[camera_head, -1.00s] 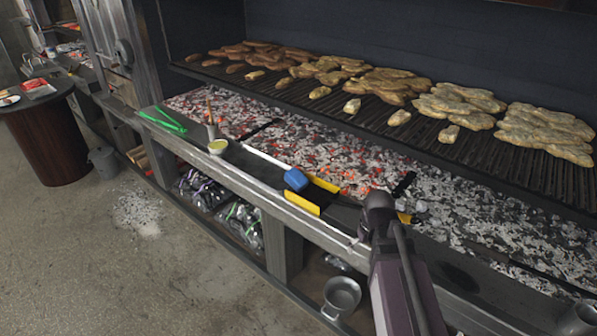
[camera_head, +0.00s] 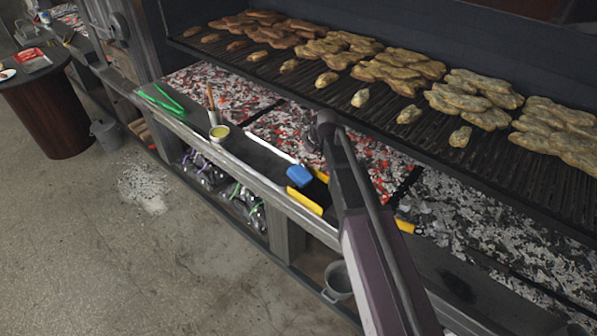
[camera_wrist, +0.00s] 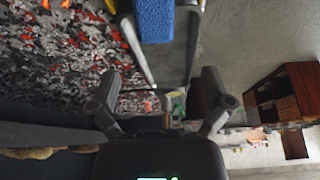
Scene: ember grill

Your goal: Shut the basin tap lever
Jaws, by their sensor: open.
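No basin, tap or lever that I can make out shows in either view. My gripper (camera_wrist: 160,88) is in the wrist view, its two dark fingers spread wide apart with nothing held between them. In the head view my arm reaches up from the bottom right over the ledge and coals; I cannot make out the gripper's fingers there.
A blue brush head (camera_head: 299,175) with yellow-edged tools lies on the front ledge (camera_head: 250,160). Glowing coals (camera_head: 235,97) lie behind, under a meat-laden grill (camera_head: 320,70). Floor (camera_head: 90,240) is open at left.

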